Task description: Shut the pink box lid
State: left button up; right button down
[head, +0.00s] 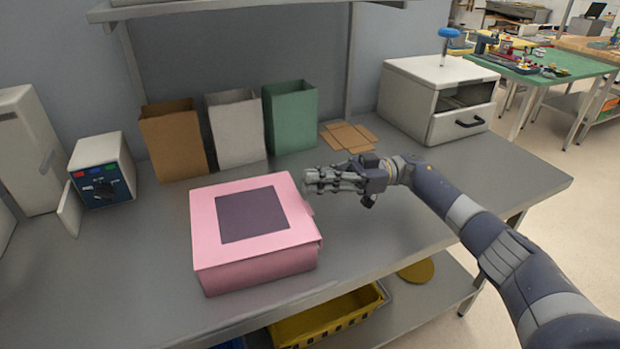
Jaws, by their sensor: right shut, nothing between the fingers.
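The pink box (258,270) sits on the grey metal bench left of the picture's middle. Its lid (205,222), with a dark square window (251,214), lies over the top and looks down or nearly down. A small flap or edge sticks out at the box's front right corner. My right gripper (308,181) is shut and empty, just right of the lid's far right corner. Whether it touches the lid I cannot tell. My left gripper is not in view.
Brown (174,143), white (236,130) and green (290,117) paper bags stand behind the box. Flat brown pieces (348,136) lie beside them. A white drawer unit (437,98) stands at the right rear, a control box (102,170) at left.

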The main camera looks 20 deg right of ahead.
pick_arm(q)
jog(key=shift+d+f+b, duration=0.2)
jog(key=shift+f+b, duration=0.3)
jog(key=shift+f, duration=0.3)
pick_arm(e)
jog(key=shift+d+f, duration=0.15)
jog(key=shift+f, duration=0.85)
pick_arm(q)
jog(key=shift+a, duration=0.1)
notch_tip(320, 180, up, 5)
jog(key=p, duration=0.5)
pick_arm(e)
notch_tip(320, 180, up, 4)
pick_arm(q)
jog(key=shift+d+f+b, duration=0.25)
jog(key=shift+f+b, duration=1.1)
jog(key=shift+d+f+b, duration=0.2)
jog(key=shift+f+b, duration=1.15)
pick_arm(e)
jog(key=d+f, duration=0.3)
jog(key=d, duration=0.6)
jog(key=shift+s+d+f, duration=0.15)
jog(key=shift+s+d, duration=0.1)
jog(key=shift+s, duration=0.05)
jog(key=shift+s+f, duration=0.1)
